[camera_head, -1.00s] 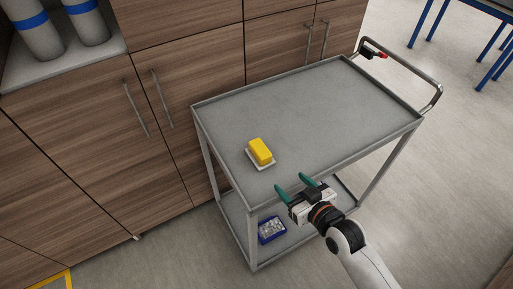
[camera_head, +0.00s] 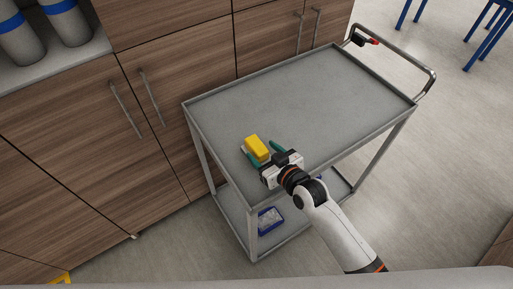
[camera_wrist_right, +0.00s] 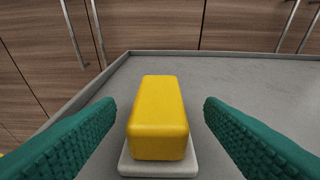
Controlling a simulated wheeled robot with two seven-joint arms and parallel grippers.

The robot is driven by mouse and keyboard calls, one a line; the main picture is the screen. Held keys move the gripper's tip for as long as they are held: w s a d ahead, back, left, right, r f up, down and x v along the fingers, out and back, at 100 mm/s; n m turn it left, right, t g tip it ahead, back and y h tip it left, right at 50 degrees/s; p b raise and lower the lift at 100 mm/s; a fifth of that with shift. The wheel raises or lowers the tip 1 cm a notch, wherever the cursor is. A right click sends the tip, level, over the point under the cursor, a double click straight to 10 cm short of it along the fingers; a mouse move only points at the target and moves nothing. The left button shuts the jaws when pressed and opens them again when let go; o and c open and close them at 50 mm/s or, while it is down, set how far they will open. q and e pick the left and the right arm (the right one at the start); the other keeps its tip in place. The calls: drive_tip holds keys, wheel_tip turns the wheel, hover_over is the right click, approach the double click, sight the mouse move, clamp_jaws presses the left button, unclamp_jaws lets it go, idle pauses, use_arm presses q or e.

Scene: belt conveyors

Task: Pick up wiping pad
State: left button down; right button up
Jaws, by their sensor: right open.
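The wiping pad is a yellow block on a thin white base (camera_wrist_right: 150,168). The yellow block (camera_head: 257,147) sits on the cart's grey top (camera_head: 310,95), near the front left corner. My right gripper (camera_head: 266,154) is at the pad, low over the cart top. In the right wrist view the yellow block (camera_wrist_right: 157,115) stands between the two green fingers (camera_wrist_right: 158,125). The fingers are spread apart, with a gap on each side of the block. The arm hides part of the cart's near edge. My left gripper is not in view.
The cart top has a raised rim and is otherwise bare. A blue bin (camera_head: 270,220) stands on the lower shelf. Wooden cabinets (camera_head: 75,125) with handles stand close behind and left of the cart.

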sight(257, 147)
drive_tip(key=x, duration=0.4)
drive_tip(key=shift+a+f+p, duration=0.1)
drive_tip(key=shift+f+p, duration=0.05)
drive_tip(key=shift+p, duration=0.15)
drive_tip(key=c, duration=1.1)
